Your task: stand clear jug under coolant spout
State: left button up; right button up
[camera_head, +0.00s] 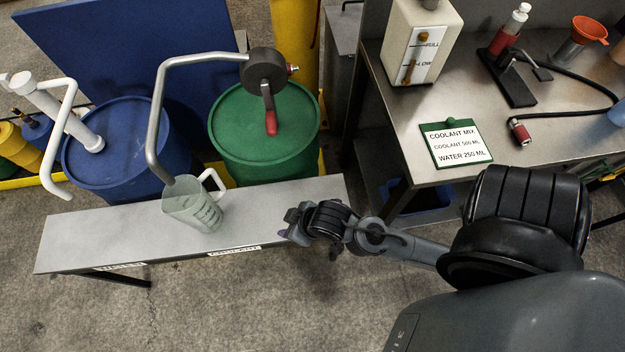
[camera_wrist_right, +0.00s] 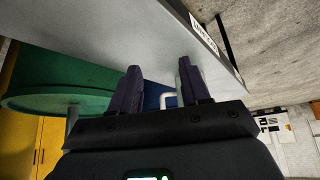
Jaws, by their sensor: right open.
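The clear jug (camera_head: 194,208) stands upright on the narrow grey bench, its white handle (camera_head: 213,182) toward the back right. The coolant spout (camera_head: 158,110) is a bent silver pipe from the green drum's pump; its lower end shows at the jug's upper left rim. I cannot tell whether the end is exactly over the opening. My right gripper (camera_head: 300,222) is open and empty by the bench's right front edge, apart from the jug. In the right wrist view, its fingers (camera_wrist_right: 160,85) point along the bench, with a white handle (camera_wrist_right: 168,99) between them farther off. My left gripper is not in view.
The bench (camera_head: 80,235) has front labels, one reading coolant (camera_head: 235,251). Behind it stand a green drum (camera_head: 265,135) with a red-handled crank (camera_head: 270,122) and a blue drum (camera_head: 120,140) with a white pipe. A worktable (camera_head: 460,90) with a coolant mix sign (camera_head: 456,143) is at right.

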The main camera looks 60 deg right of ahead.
jog(key=s+d+r+g, duration=0.1)
jog(key=s+g, duration=0.1)
jog(key=s, duration=0.4)
jog(key=shift+d+r+n+g, duration=0.15)
jog(key=shift+r+n+g, duration=0.2)
jog(key=shift+n+g, duration=0.05)
